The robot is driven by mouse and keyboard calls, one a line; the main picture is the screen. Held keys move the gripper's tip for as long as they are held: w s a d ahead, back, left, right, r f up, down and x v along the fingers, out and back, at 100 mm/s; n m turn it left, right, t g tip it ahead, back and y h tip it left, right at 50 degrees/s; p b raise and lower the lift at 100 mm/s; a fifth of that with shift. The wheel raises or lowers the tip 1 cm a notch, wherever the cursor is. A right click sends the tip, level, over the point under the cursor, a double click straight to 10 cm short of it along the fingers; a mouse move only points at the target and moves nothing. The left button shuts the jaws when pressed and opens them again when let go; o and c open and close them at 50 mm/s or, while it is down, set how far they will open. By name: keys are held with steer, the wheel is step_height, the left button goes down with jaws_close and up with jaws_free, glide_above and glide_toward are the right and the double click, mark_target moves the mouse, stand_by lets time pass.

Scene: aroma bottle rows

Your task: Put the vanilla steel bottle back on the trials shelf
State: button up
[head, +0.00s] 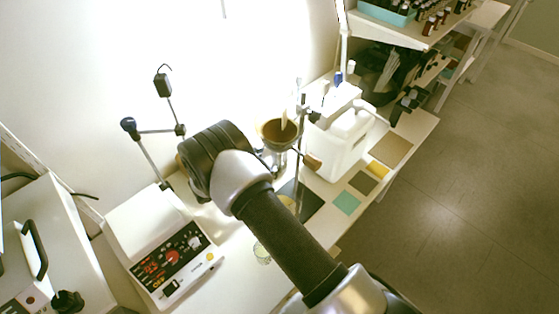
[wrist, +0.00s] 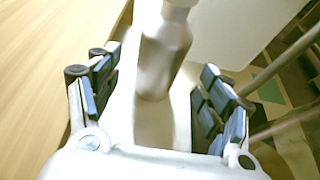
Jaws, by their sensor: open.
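A steel-looking bottle (wrist: 165,55) with a pale top stands between the fingers in the wrist view. I see no readable label, so I cannot tell whether it is the vanilla one. My gripper (wrist: 158,75) is open, with one finger on each side of the bottle and a gap visible on both sides. In the head view my arm hides the gripper and the bottle. A raised shelf (head: 400,30) at the top right holds small dark bottles (head: 436,20) and a teal box (head: 388,10); I cannot read any shelf name.
A white device with red digits (head: 165,262) stands at the front left of the bench. A brown bowl (head: 279,133) on a stand and a white jug-like container (head: 345,145) stand behind my arm. A small glass (head: 262,253) is beside the arm. Floor is clear at right.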

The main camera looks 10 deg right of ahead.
steer(key=b+x, duration=0.2)
steer(key=x, duration=0.4)
steer(key=shift+w+d+f, duration=0.1)
steer(key=shift+d+f, duration=0.2)
steer(key=shift+r, duration=0.1)
steer(key=shift+c, duration=0.5)
steer(key=c, duration=1.3)
